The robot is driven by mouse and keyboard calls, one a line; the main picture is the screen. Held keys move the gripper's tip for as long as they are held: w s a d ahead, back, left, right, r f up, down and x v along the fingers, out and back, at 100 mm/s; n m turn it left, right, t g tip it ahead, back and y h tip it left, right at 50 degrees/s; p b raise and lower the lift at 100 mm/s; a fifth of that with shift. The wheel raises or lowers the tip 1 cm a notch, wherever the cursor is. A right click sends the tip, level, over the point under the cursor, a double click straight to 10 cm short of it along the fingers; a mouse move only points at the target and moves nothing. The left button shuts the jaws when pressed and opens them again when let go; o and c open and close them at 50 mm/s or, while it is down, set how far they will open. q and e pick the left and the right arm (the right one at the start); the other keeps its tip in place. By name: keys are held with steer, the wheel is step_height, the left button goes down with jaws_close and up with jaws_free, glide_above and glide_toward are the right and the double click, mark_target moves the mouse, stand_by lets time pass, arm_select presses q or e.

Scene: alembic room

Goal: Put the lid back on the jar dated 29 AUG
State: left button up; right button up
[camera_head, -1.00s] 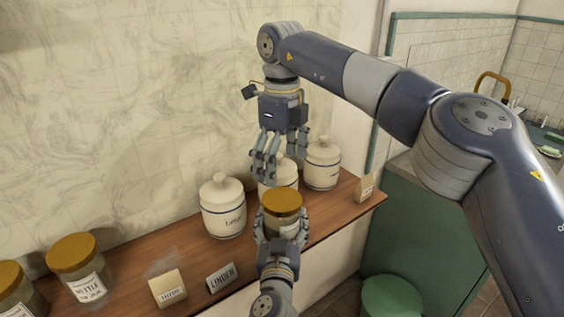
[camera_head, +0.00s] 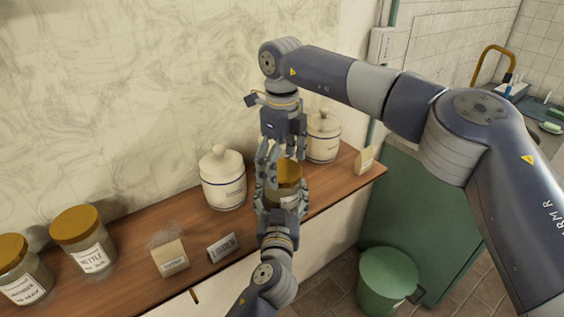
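A glass jar (camera_head: 281,201) with a gold-brown lid (camera_head: 289,173) is at the shelf's front, right of centre. The lid sits at the jar's top; whether it is seated is unclear. My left gripper (camera_head: 282,197) comes from below, its fingers around the jar's sides. My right gripper (camera_head: 281,158) points down from above, its fingers apart on either side of the lid and partly covering it. I cannot tell whether they press on it. The jar's label is mostly hidden and no date is readable.
White lidded canisters (camera_head: 223,180) (camera_head: 322,138) stand behind on the wooden shelf (camera_head: 136,238). Two gold-lidded jars (camera_head: 83,240) (camera_head: 22,272), a paper packet (camera_head: 170,258) and a LINDEN card (camera_head: 223,248) are left. Another packet (camera_head: 365,160) stands at the right end. A green bin (camera_head: 388,278) stands below right.

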steer(key=c, duration=0.9)
steer(key=shift+c, duration=0.2)
steer(key=o, duration=1.2)
steer(key=shift+o, duration=0.2)
steer(key=shift+r, duration=0.1)
step_height(320, 180, up, 12)
arm_select(q)
steer(key=o, duration=2.2)
steer(key=shift+c, duration=0.2)
